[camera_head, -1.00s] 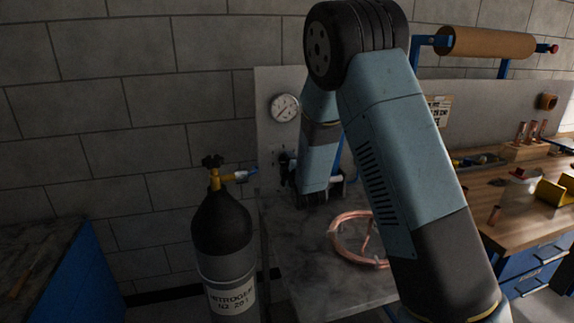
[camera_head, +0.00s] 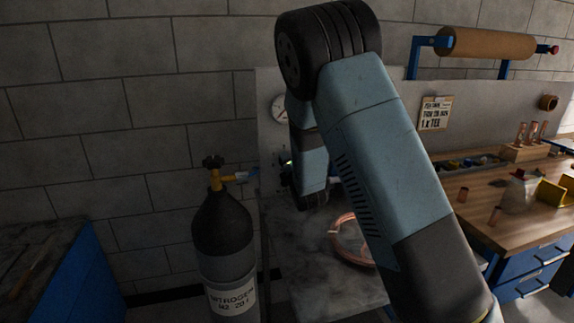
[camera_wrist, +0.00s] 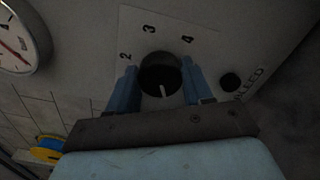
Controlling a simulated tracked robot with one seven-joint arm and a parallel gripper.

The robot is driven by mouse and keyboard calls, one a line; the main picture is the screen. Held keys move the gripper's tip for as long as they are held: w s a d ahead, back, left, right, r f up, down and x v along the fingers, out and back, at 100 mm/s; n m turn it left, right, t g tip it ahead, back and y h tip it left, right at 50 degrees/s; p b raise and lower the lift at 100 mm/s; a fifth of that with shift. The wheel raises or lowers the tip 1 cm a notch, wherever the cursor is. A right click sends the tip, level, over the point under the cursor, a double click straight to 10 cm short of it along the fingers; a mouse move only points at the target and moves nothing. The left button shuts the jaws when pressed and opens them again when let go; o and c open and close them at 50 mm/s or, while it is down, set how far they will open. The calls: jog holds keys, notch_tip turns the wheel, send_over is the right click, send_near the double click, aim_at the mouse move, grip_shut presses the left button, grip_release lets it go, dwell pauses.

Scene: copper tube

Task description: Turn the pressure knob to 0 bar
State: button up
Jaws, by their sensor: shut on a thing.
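The pressure knob (camera_wrist: 161,74) is black and round with a white pointer line. It sits on a pale plate (camera_wrist: 195,32) marked 2, 3 and 4. In the wrist view the line points downward, away from those numbers. My gripper (camera_wrist: 160,82) is shut on the knob, one blue finger at each side. The pressure gauge (camera_wrist: 16,42) shows at the upper left with a red needle, cut by the frame edge; its reading is unclear. In the head view the gauge (camera_head: 278,106) is partly covered by my arm, and the knob is hidden.
A black button (camera_wrist: 231,81) by the word BLEED lies close to my right finger. A nitrogen bottle (camera_head: 222,240) stands left of my arm. A copper coil (camera_head: 345,245) lies on the grey bench (camera_head: 310,285), partly behind my arm. A wooden workbench (camera_head: 480,200) is at right.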

jog(key=shift+s+a+f, duration=0.15)
jog(key=shift+f, duration=0.1)
jog(key=o, duration=1)
jog(key=shift+r, duration=0.1)
jog(key=shift+o, duration=0.2)
jog(key=v, duration=1.3)
jog(key=shift+s+d, duration=0.2)
jog(key=shift+s, duration=0.05)
